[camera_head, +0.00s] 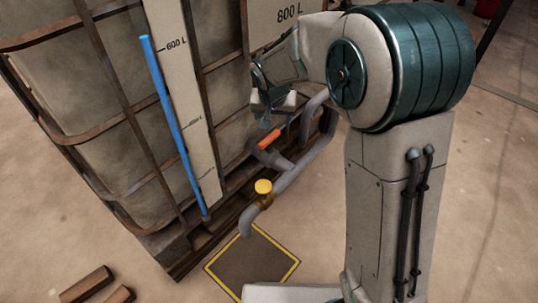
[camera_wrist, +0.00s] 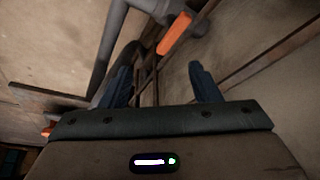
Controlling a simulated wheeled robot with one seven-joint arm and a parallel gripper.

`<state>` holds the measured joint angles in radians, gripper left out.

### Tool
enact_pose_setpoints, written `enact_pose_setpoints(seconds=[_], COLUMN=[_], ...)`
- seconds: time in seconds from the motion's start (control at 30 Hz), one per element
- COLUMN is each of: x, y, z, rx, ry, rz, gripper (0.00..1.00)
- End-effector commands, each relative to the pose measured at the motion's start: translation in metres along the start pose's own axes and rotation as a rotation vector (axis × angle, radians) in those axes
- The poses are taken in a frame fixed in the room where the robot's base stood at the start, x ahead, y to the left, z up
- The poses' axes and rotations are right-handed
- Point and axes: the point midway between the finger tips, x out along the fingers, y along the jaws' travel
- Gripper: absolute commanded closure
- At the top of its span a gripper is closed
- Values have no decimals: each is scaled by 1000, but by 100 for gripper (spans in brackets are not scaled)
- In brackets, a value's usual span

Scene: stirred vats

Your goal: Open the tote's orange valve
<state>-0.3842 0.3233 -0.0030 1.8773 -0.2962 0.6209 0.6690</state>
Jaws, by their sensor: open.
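The tote (camera_head: 110,120) is a large pale container in a rusty metal cage. Its orange valve handle (camera_head: 269,139) sits low on the outlet side, at the grey pipe (camera_head: 300,168). The handle also shows in the wrist view (camera_wrist: 174,34), ahead of the fingers and a little right of the middle between them. My gripper (camera_head: 266,118) is just above and near the orange handle in the head view. In the wrist view my gripper (camera_wrist: 163,80) has its two dark fingers spread apart with nothing held between them. The handle's base is partly hidden.
A yellow-capped fitting (camera_head: 263,188) sits on the pipe nearer the camera. A blue level tube (camera_head: 175,125) runs up the tote's face. A yellow-bordered floor square (camera_head: 250,268) lies under the pipe's end. Brick-like blocks (camera_head: 88,284) lie at lower left.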

Motion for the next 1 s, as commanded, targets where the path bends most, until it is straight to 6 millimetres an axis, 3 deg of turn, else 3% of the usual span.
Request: enact_pose_setpoints(seconds=[0.03,0.23,0.43,0.8,1.0], x=[23,47,69,148,174], y=[-9,-25,-26,-26,-27], z=[4,3,3,3,2], rx=[-3,1,3,2,2], ry=[2,13,11,11,12], rz=[-2,-9,-7,-7,-9], gripper=[44,44,44,44,44])
